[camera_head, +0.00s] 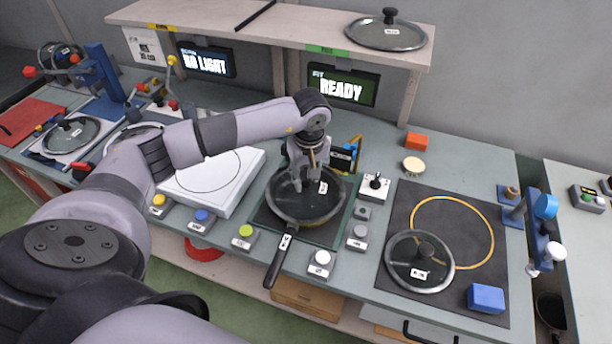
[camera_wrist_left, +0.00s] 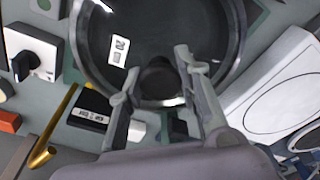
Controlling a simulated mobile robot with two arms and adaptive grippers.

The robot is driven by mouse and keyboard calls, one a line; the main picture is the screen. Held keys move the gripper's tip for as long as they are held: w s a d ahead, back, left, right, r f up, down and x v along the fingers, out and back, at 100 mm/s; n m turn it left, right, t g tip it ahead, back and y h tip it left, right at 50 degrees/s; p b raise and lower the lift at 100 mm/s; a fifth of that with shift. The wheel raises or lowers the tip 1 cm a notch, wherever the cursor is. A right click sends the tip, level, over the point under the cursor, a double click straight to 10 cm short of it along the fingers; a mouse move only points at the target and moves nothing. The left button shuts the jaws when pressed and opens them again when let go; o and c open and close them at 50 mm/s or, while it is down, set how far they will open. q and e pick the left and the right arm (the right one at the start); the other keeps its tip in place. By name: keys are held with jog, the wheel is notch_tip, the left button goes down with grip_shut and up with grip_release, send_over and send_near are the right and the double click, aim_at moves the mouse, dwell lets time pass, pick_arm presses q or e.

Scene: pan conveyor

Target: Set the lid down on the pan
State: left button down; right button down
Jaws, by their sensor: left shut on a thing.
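A black pan with a long handle (camera_head: 281,257) sits on a dark green-edged mat, its handle toward the front. A glass lid (camera_head: 322,188) with a metal rim, a dark knob and a white label is over the pan. In the left wrist view the lid (camera_wrist_left: 119,52) shows large, with its knob between my fingers. My left gripper (camera_head: 308,172) comes down over the pan and is shut on the lid's knob (camera_wrist_left: 160,78). I cannot tell whether the lid's rim touches the pan all round. My right gripper is not in view.
Another glass lid (camera_head: 419,268) and a blue block (camera_head: 486,298) lie on the dark mat (camera_head: 398,210) at the right. A third lid (camera_head: 385,36) is on the shelf (camera_head: 285,24). A white plate unit (camera_head: 243,160) stands left of the pan. Several button boxes line the front.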

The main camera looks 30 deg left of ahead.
pick_arm(q)
jog(key=shift+b, duration=0.3)
dwell(0.5)
dwell(0.4)
jog(key=c, duration=1.1)
grip_release()
jog(key=shift+f, duration=0.1)
jog(key=r, duration=0.8)
jog(key=s+d+r, duration=0.1)
jog(key=r, duration=0.3)
